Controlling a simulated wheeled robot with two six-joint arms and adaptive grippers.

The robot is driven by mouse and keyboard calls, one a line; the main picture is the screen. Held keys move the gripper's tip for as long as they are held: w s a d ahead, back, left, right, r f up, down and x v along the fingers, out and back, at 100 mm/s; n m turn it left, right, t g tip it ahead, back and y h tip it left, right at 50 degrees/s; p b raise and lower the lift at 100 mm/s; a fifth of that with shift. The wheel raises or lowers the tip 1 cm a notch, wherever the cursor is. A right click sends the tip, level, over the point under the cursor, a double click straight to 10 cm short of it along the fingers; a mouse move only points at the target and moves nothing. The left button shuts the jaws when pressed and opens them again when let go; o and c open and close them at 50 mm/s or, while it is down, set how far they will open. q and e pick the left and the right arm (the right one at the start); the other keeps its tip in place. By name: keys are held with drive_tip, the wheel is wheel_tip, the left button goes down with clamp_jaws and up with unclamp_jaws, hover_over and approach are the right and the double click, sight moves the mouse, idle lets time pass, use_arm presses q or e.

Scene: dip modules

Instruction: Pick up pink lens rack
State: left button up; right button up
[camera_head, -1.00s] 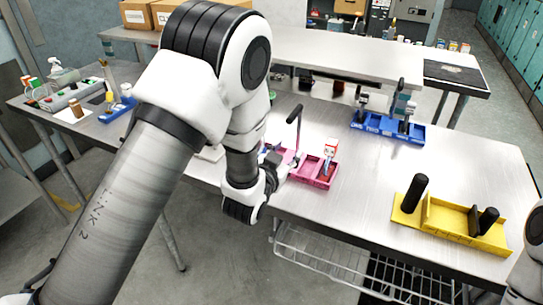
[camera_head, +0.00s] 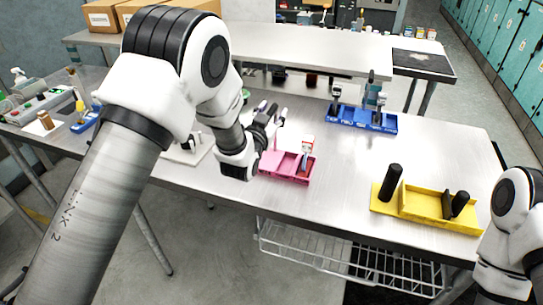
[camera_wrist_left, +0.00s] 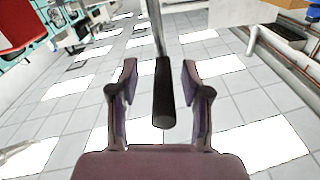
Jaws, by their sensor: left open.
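The pink lens rack (camera_head: 287,167) sits on the grey table in the head view, in front of my left gripper. It holds a small white and red item (camera_head: 307,145). My left gripper (camera_head: 272,115) is open above the rack's back left end, its fingers pointing away. In the left wrist view, a black grip on a thin grey rod (camera_wrist_left: 164,92) lies between the two parted fingers of this gripper (camera_wrist_left: 160,78), with gaps at both sides. The rack's handle is hard to make out behind the gripper in the head view. My right arm shows at the right edge; its gripper does not.
A yellow rack (camera_head: 425,205) with black upright parts stands on the right of the table. A blue rack (camera_head: 350,117) stands farther back. A white plate (camera_head: 187,150) lies left of my left gripper. Bare table lies between the pink and yellow racks.

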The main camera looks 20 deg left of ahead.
use_arm(q)
drive_tip(key=shift+a, duration=0.25)
clamp_jaws()
drive_tip(key=shift+d+r, duration=0.1)
